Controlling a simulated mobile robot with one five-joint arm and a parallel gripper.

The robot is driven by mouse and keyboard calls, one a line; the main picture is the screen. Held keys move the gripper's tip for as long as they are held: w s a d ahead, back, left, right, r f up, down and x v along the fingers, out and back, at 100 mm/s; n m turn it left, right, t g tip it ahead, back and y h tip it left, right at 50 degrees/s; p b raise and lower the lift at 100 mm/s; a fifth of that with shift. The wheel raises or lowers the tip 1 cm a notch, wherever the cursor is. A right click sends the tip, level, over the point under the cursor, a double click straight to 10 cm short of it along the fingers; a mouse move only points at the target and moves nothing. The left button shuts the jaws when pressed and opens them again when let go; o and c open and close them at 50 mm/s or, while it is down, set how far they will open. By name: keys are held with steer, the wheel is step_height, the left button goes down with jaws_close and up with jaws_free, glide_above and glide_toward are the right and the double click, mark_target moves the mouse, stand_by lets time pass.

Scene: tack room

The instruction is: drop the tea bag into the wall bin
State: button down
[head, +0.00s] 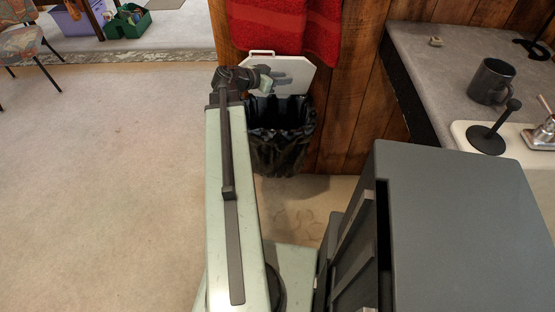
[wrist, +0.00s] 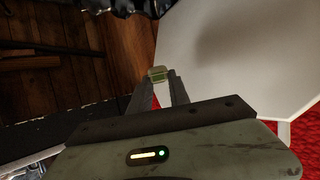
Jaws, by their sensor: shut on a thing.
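The wall bin (head: 280,150) hangs low on the wooden wall with a black bag liner and its white lid (head: 308,79) standing open behind it. My gripper (head: 292,80) is at the end of the outstretched arm, in front of the lid and above the bin's mouth in the head view. In the wrist view my gripper (wrist: 161,84) is shut on the tea bag (wrist: 158,73), a small beige and green piece between the fingertips. The lid (wrist: 225,60) fills the right side there and the black liner (wrist: 125,8) shows at the top edge. The tea bag is too small to make out in the head view.
A red towel (head: 285,28) hangs above the bin. A grey counter (head: 415,65) at right holds a dark mug (head: 491,82), a small beige object (head: 436,41) and a sink with a black upright holder (head: 489,139). Open carpet (head: 110,170) lies at left.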

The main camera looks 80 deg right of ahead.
step_height(320, 180, down, 13)
steer(key=w+n+h+b, duration=0.1)
steer(key=b, duration=0.9)
steer(key=shift+w+d+t, duration=0.15)
steer(key=shift+w+t, duration=0.2)
steer(key=shift+t, duration=0.05)
steer(key=c, duration=1.1)
jaws_free()
steer(key=shift+r, duration=0.1)
steer(key=shift+c, duration=0.2)
